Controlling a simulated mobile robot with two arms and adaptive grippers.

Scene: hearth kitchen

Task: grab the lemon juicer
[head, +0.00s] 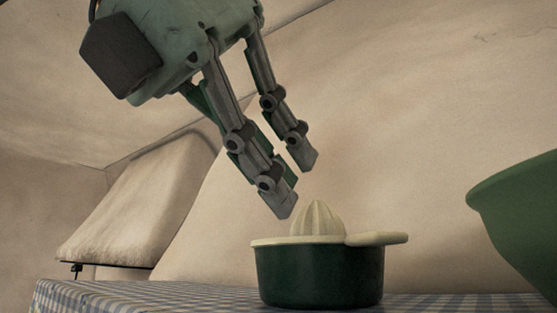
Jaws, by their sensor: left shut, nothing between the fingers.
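The lemon juicer (318,272) stands upright on the checked tablecloth in the head view. It has a dark green bowl, a cream top with a ribbed cone (318,218), and a flat cream handle pointing right. My left gripper (293,181) comes down from the upper left, tilted, with its fingertips above and slightly left of the cone. It is shut with nothing held, and appears apart from the juicer. My right gripper is not in view.
A green bowl (520,225) is cut off at the right edge, to the right of the juicer handle. The blue and white checked tablecloth (120,297) is clear left of the juicer. A pale plaster hood (140,205) and wall stand behind.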

